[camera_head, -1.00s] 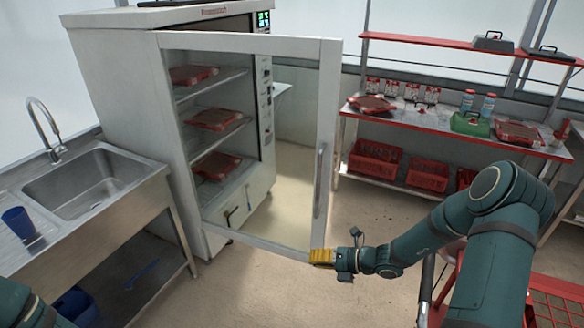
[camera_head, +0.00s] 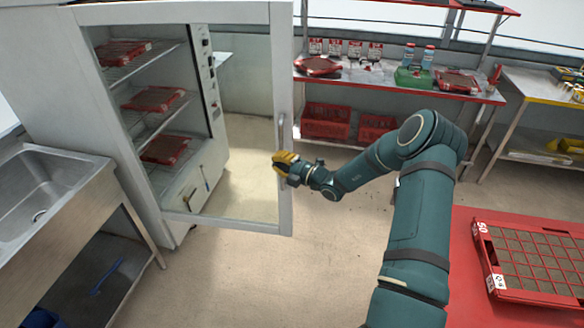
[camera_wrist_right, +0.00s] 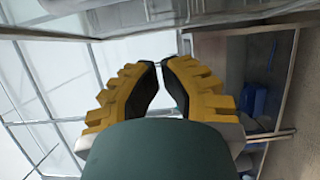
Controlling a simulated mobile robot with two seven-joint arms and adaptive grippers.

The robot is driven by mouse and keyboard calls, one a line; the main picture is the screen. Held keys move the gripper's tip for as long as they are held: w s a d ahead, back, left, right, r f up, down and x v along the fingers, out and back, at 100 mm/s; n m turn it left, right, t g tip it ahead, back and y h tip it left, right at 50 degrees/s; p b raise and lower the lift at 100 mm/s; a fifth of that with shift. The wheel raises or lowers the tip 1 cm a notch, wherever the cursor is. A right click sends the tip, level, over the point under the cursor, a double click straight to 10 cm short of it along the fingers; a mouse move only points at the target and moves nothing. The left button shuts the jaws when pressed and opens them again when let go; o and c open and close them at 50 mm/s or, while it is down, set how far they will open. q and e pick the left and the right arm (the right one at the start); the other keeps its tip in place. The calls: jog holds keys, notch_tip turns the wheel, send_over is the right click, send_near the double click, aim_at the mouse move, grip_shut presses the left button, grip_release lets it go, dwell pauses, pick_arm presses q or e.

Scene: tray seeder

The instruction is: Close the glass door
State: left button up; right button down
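The glass door (camera_head: 283,212) of the tall white cabinet (camera_head: 70,110) stands wide open, swung out toward me. Its vertical handle (camera_head: 282,132) is on the free edge. My right gripper (camera_head: 277,160), with yellow fingers, is at this edge by the handle's lower end and overlaps the door frame. Whether it touches the door I cannot tell. In the right wrist view its fingertips (camera_wrist_right: 159,66) curve in and almost meet, with nothing seen between them. My left gripper is out of view.
Trays (camera_head: 165,149) lie on the cabinet shelves. A steel sink (camera_head: 35,190) stands at the left. A red shelf bench (camera_head: 400,84) with crates is behind. A red tray (camera_head: 490,275) lies on a red surface at the lower right. Floor before the door is clear.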

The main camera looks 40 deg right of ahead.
jog(key=shift+w+d, duration=0.7)
jog(key=shift+w, duration=0.2)
jog(key=shift+w+d, duration=0.7)
jog(key=shift+w, duration=0.15)
jog(key=shift+d, duration=0.2)
